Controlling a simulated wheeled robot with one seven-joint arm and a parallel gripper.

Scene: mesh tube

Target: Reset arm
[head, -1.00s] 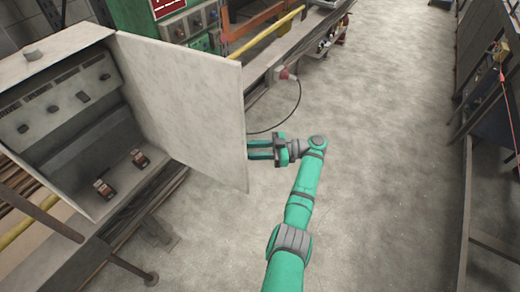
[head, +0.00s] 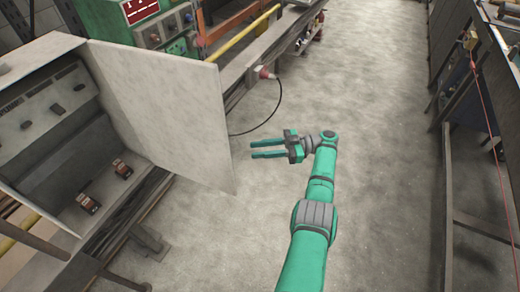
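My gripper (head: 268,149) is at the centre of the head view, to the right of the open cabinet door. Its two green fingers point left, spread apart, with nothing between them. A gap of floor shows between the fingertips and the door's edge. My green arm reaches up from the bottom of the picture, bent at the wrist.
A grey cabinet (head: 25,66) stands at left with its door (head: 165,112) swung open. Two small dark items (head: 88,203) (head: 122,169) lie inside. A black cable (head: 268,122) hangs from a red plug (head: 264,73). Open concrete floor (head: 385,110) lies ahead and right; metal racks stand far right.

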